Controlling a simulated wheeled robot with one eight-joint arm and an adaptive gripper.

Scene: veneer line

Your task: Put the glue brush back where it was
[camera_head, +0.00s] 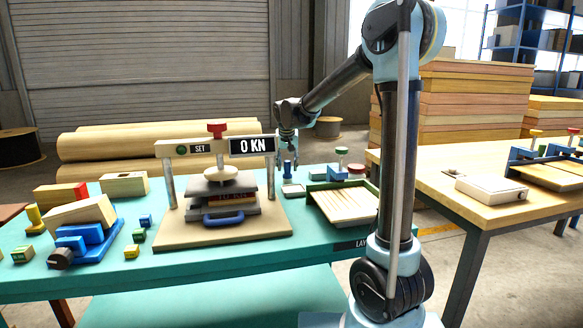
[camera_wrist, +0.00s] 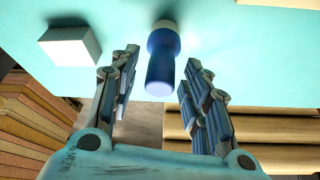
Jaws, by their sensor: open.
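My gripper (camera_head: 288,155) is open and points down over the back right of the teal table. A blue, bottle-like upright piece (camera_head: 288,171) stands under it, probably the glue brush; its bristles cannot be made out. In the wrist view this blue piece (camera_wrist: 161,62) shows between the two open fingers of my gripper (camera_wrist: 162,58), with no visible contact. How far it reaches in between them cannot be told. A small pale block (camera_head: 293,190) lies just in front of the blue piece; it also shows in the wrist view (camera_wrist: 68,46).
A press (camera_head: 220,148) reading 0 KN stands left of my gripper. A green-rimmed slatted tray (camera_head: 343,206) and a green-knobbed piece (camera_head: 341,154) are to the right. Blocks and a blue fixture (camera_head: 78,240) fill the left end. A wooden table (camera_head: 470,205) stands at right.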

